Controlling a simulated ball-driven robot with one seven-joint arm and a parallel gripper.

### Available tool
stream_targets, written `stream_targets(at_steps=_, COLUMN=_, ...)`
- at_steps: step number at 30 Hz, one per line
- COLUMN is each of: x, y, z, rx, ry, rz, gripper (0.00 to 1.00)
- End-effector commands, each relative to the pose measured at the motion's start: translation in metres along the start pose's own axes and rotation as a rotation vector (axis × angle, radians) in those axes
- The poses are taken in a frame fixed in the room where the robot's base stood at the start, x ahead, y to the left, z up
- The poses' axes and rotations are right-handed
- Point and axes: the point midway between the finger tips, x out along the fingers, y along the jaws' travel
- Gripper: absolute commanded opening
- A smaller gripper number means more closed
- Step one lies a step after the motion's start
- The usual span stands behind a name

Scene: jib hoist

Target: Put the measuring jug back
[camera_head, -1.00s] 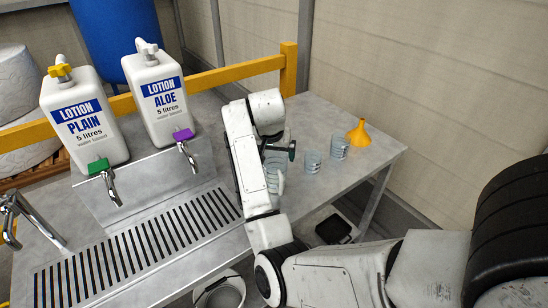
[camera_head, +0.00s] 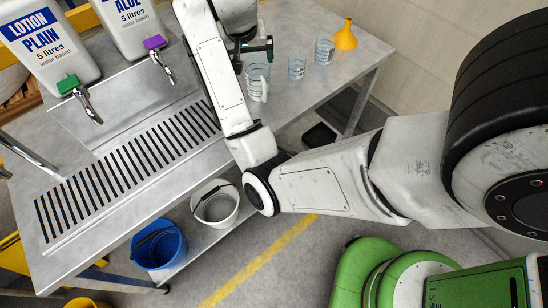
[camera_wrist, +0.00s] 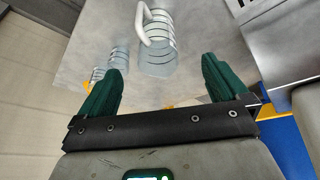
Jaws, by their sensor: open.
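The measuring jug (camera_head: 256,72) is clear with dark marking rings and a white handle. It stands on the grey metal table, to the right of the slotted drain, partly behind my arm in the head view. In the wrist view the jug (camera_wrist: 160,55) lies ahead, between and just beyond the fingertips, with its handle on the upper left. My gripper (camera_wrist: 161,72) is open, with its two green fingers apart and nothing between them. In the head view my gripper (camera_head: 258,47) is by the jug's upper part, partly hidden by my arm.
Lotion containers (camera_head: 41,42) (camera_head: 128,20) with taps stand at the back left. A white bucket (camera_head: 216,205) and blue bucket (camera_head: 158,246) sit below the table's front.

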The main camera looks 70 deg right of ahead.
Motion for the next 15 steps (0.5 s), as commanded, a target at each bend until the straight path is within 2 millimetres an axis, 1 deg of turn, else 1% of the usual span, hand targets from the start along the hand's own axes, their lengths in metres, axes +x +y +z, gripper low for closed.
stream_targets(at_steps=1, x=0.013, y=-0.002, z=0.022, rx=-0.081, ry=0.001, rz=0.003, gripper=1.0)
stream_targets(at_steps=5, x=0.037, y=-0.01, z=0.077, rx=-0.297, ry=-0.002, rz=-0.023, gripper=1.0)
stream_targets(at_steps=6, x=0.043, y=-0.011, z=0.096, rx=-0.363, ry=-0.008, rz=-0.034, gripper=1.0)
stream_targets(at_steps=8, x=0.052, y=-0.013, z=0.124, rx=-0.461, ry=-0.019, rz=-0.056, gripper=1.0)
stream_targets(at_steps=9, x=0.057, y=-0.013, z=0.145, rx=-0.528, ry=-0.03, rz=-0.072, gripper=1.0)
stream_targets(at_steps=11, x=0.064, y=-0.01, z=0.176, rx=-0.623, ry=-0.05, rz=-0.099, gripper=1.0)
stream_targets(at_steps=12, x=0.067, y=-0.008, z=0.198, rx=-0.687, ry=-0.066, rz=-0.12, gripper=1.0)
stream_targets(at_steps=14, x=0.071, y=-0.004, z=0.23, rx=-0.777, ry=-0.093, rz=-0.154, gripper=1.0)
stream_targets(at_steps=15, x=0.072, y=0.0, z=0.251, rx=-0.832, ry=-0.113, rz=-0.177, gripper=1.0)
